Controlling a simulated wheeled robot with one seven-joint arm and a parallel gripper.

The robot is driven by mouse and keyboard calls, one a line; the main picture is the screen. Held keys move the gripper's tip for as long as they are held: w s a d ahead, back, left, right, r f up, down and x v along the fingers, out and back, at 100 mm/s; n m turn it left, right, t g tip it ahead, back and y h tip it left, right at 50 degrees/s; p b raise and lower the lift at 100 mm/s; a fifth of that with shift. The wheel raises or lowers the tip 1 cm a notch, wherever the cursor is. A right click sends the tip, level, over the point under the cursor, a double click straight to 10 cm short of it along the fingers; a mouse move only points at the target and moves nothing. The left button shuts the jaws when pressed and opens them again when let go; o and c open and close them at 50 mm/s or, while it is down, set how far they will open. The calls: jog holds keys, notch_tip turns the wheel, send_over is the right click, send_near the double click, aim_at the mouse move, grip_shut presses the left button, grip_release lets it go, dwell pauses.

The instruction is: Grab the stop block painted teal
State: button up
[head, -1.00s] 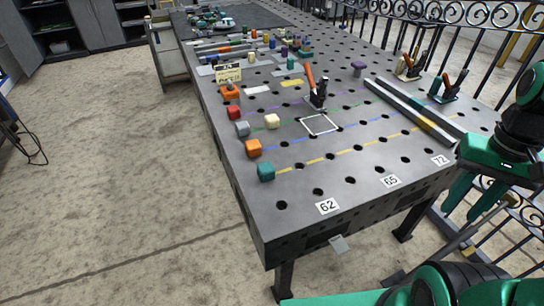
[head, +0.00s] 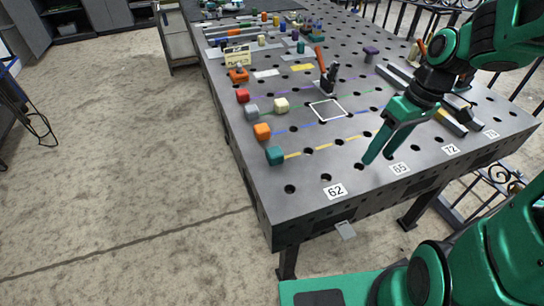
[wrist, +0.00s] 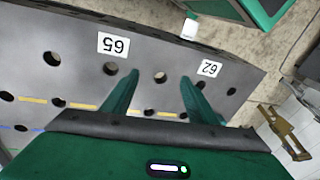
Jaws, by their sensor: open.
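The teal stop block (head: 275,156) sits on the perforated table top, near the left edge, at the left end of the yellow line. My gripper (head: 376,158) is open and empty above the front part of the table, to the right of the teal block and near the 65 label. In the wrist view, my gripper's two green fingers (wrist: 155,92) are spread over the table, with nothing between them but the table top. The teal block does not show in the wrist view.
Along the left edge stand an orange block (head: 262,131), a grey block (head: 251,111), a red block (head: 242,95) and a cream block (head: 281,105). A toggle clamp with a red handle (head: 320,59) stands behind the white square. Table top between gripper and teal block is clear.

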aim_at(275, 151)
jog(key=w+a+n+y, duration=0.1)
jog(key=a+n, duration=0.1)
jog(key=w+a+f+n+y, duration=0.1)
jog(key=w+a+n, duration=0.1)
jog(key=a, duration=0.1)
jog(key=w+a+f+n+y, duration=0.1)
jog(key=w+a, duration=0.1)
jog(key=a, duration=0.1)
jog(key=shift+a+f+n+g, duration=0.2)
jog(key=shift+f+n+g, duration=0.05)
jog(key=shift+n+g, duration=0.15)
jog(key=a+n+y, duration=0.1)
jog(key=a, duration=0.1)
jog(key=w+a+n+g+y, duration=0.1)
jog(key=a+n, duration=0.1)
jog(key=w+a+n+y, duration=0.1)
jog(key=a+n, duration=0.1)
jog(key=shift+w+a+y, duration=0.15)
jog(key=shift+a+y, duration=0.15)
jog(key=shift+y, duration=0.1)
jog(key=a+n+g+y, duration=0.1)
jog(key=a+n, duration=0.1)
jog(key=a+n+g+y, duration=0.1)
jog(key=a+n+y, duration=0.1)
jog(key=a+n, duration=0.1)
jog(key=shift+n+y, duration=0.3)
jog(key=shift+f+x, duration=0.15)
jog(key=shift+x, duration=1.35)
jog(key=shift+f+x, duration=0.15)
jog(key=shift+x, duration=1.3)
